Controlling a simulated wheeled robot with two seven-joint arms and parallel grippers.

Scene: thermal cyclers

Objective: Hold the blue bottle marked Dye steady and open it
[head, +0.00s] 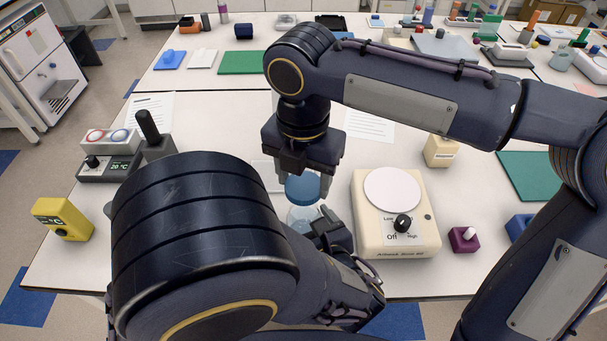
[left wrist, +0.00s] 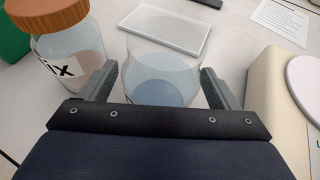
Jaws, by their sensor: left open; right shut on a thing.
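The clear bottle with blue dye (head: 301,216) stands on the table left of the hot plate. In the left wrist view the bottle (left wrist: 161,86) is between my left gripper's fingers (left wrist: 158,72). The fingers are open on either side, and no cap or label shows on the bottle there. My left gripper (head: 325,222) is low beside the bottle in the head view, partly hidden by my arm. My right gripper (head: 304,182) points down above the bottle and is shut on its blue cap (head: 303,190). I cannot tell how large any gap between cap and bottle is.
A jar with an orange-brown lid (left wrist: 68,42) stands left of the bottle in the left wrist view. A flat clear plate (left wrist: 165,28) lies behind. The hot plate (head: 395,240) is close on the right. A purple block (head: 464,239) stands further right.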

